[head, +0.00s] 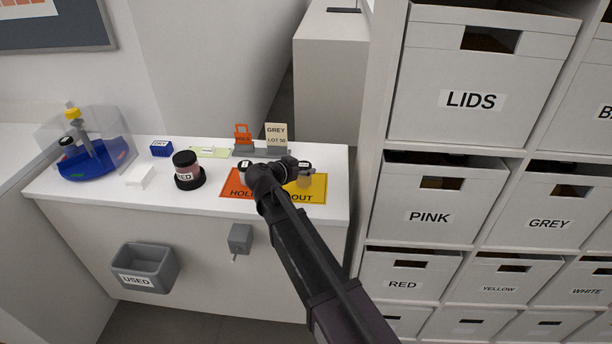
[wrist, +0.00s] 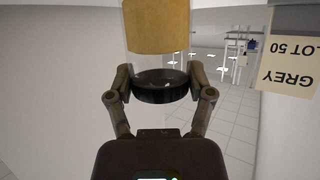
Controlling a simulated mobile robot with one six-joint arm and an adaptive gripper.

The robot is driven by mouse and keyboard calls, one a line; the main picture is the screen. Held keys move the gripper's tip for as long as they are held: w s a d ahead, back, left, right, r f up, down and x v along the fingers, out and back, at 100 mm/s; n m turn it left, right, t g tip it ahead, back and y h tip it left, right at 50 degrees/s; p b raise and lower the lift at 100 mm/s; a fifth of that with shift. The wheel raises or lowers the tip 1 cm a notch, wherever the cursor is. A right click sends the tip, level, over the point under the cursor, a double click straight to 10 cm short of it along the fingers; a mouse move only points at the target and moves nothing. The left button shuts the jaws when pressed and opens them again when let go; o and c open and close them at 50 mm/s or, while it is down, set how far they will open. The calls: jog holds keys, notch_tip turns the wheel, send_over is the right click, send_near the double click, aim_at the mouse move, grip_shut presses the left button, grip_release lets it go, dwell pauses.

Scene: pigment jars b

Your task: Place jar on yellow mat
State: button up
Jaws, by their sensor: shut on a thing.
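My gripper (wrist: 153,88) is shut on the black lid (wrist: 165,87) of a jar with an ochre body (wrist: 160,28). The wrist view is upside down, so the body hangs below the lid. In the head view the held jar (head: 305,181) is over the yellow mat (head: 318,194), marked OUT, at the counter's right end. My gripper (head: 303,167) and arm partly hide it and the mat's left part. I cannot tell whether the jar's base touches the mat.
A GREY LOT 50 card (head: 276,134) and an orange tag (head: 242,134) stand behind the mats.

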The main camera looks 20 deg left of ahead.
jog(key=shift+f, duration=0.4)
jog(key=shift+f, duration=0.1)
jog(key=o, duration=1.1)
jog(key=shift+o, duration=0.2)
jog(key=shift+s+r, duration=0.15)
jog(key=shift+r, duration=0.1)
jog(key=p+v, duration=0.4)
jog(key=v, duration=0.7)
jog(key=shift+s, duration=0.3)
jog(key=shift+a, duration=0.15)
